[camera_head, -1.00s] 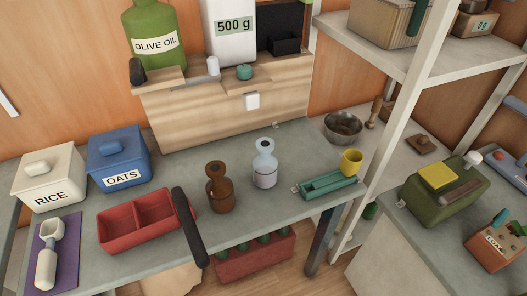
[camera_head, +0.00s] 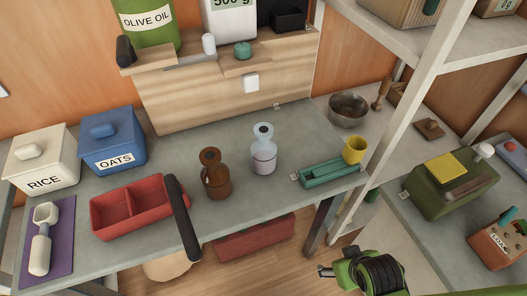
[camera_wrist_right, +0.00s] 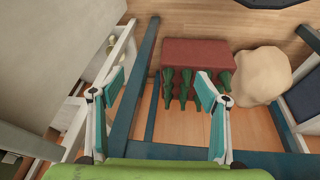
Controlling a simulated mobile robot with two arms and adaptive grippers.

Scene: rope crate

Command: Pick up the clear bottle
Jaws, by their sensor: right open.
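The clear bottle (camera_head: 264,158) stands upright on the grey table, with a pale band low on its body. It is just right of a brown bottle (camera_head: 216,182) and apart from it. My right gripper (camera_head: 325,271) shows at the bottom of the head view, in front of the table and well away from the clear bottle. In the right wrist view its two fingers (camera_wrist_right: 158,92) are spread wide with nothing between them. The clear bottle is not seen in that view. My left gripper is not in view.
A red divided tray (camera_head: 93,222) with a black bar at its right end stands left of the bottles. A teal tray (camera_head: 333,177) and yellow cup (camera_head: 354,150) stand right. A red crate (camera_wrist_right: 200,52) with green bottles sits below. A white shelf post (camera_head: 405,125) rises at right.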

